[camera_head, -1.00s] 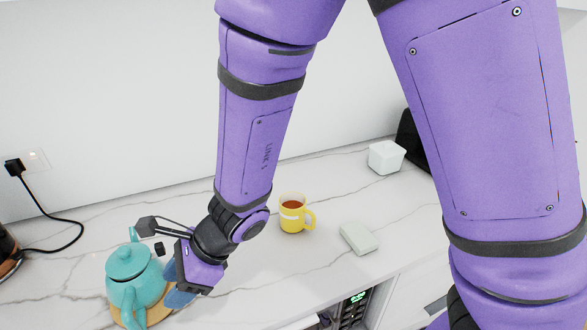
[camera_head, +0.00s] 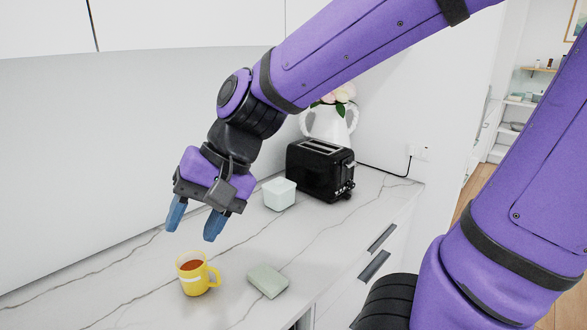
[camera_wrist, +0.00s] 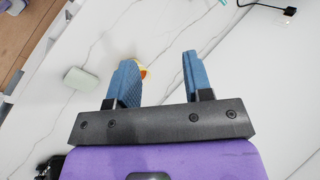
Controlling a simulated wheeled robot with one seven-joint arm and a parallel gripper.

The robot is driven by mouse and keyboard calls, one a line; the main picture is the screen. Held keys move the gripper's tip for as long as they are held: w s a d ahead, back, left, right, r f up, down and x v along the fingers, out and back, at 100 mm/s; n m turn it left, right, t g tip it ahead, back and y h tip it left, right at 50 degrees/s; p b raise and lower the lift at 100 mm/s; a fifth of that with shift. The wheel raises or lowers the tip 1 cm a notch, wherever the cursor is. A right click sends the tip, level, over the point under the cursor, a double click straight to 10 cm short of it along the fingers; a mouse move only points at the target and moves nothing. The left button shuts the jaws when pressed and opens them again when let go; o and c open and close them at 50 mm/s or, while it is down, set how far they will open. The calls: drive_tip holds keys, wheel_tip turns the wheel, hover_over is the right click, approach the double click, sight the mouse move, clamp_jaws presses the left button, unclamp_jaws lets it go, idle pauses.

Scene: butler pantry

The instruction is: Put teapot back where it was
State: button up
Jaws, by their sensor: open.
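My gripper (camera_head: 193,222) is open and empty, raised above the counter with its blue fingers pointing down. It also shows in the wrist view (camera_wrist: 160,78), with nothing between its fingers. A yellow mug (camera_head: 199,279) with a reddish-brown drink stands on the counter below the gripper. In the wrist view a part of the yellow mug (camera_wrist: 144,72) shows behind the left finger. The teapot is in neither view now.
A pale green block (camera_head: 268,281) lies right of the mug. A white lidded box (camera_head: 279,194), a black toaster (camera_head: 318,170) and a white vase (camera_head: 331,122) with flowers stand farther back. The marble counter (camera_head: 110,290) is clear at left. A black plug (camera_wrist: 289,11) shows in the wrist view.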

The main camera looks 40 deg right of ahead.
drive_tip(key=s+d+r+n+t+h, duration=0.1)
drive_tip(key=s+d+r+t+h, duration=0.1)
drive_tip(key=d, duration=0.5)
drive_tip(key=s+d+r+n+t+h, duration=0.1)
drive_tip(key=s+d+r+n+h, duration=0.1)
drive_tip(key=d, duration=0.6)
drive_tip(key=shift+s+r+n+t+h, duration=0.35)
drive_tip(key=shift+s+r+h, duration=0.2)
drive_tip(key=shift+s+h, duration=0.5)
drive_tip(key=shift+w, duration=0.2)
